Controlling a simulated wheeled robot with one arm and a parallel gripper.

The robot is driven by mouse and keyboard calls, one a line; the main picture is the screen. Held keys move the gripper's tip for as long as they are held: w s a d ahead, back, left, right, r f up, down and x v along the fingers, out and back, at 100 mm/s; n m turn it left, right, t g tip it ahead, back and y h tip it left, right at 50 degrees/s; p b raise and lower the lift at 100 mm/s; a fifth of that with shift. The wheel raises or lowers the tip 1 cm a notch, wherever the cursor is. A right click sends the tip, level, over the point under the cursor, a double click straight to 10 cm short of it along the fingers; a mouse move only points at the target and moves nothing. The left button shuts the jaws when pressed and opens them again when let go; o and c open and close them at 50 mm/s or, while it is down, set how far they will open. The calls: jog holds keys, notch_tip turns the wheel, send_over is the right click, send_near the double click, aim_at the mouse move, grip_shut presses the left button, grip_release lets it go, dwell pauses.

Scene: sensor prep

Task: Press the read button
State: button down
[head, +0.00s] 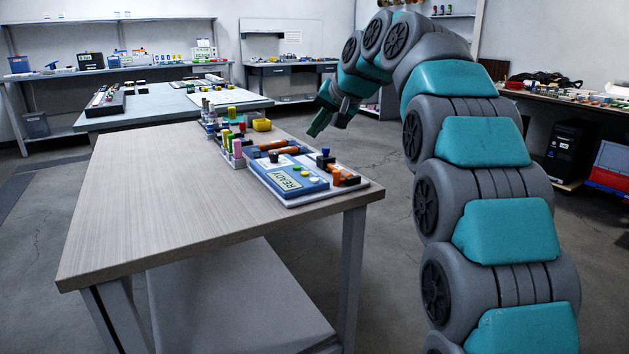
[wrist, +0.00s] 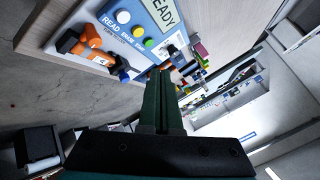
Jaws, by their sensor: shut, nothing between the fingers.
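A blue reader box with a READY display (head: 287,182) lies on a white base plate at the table's near right corner. It also shows in the wrist view (wrist: 160,17), tilted, at the top. There a white button (wrist: 123,16) sits nearest the printed word READ, followed by a yellow button (wrist: 138,31) and a green button (wrist: 149,43). My gripper (head: 318,124) hangs in the air above and behind the box, near the table's right edge, apart from it. In the wrist view my dark green fingers (wrist: 158,78) are together and empty, with the tips beyond the button row.
An orange part with a dark blue knob (head: 342,176) stands right of the box on the same plate. A rack of coloured vials (head: 233,150) and a yellow bin (head: 262,125) stand behind. The wooden tabletop (head: 160,190) is clear on the left.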

jog(key=b, duration=0.6)
send_over(308, 179)
jog(key=s+d, duration=0.2)
jog(key=s, duration=0.1)
jog(key=f, duration=0.6)
jog(key=shift+w+d+f, duration=0.1)
jog(key=shift+w+f, duration=0.15)
jog(key=shift+f, duration=0.15)
jog(key=shift+f+b, duration=0.45)
jog(key=shift+f, duration=0.55)
jog(key=shift+f, duration=0.35)
jog(key=shift+f, duration=0.4)
dwell(0.5)
jog(key=shift+r, duration=0.15)
jog(key=shift+r+p, duration=0.45)
jog(key=shift+r, duration=0.25)
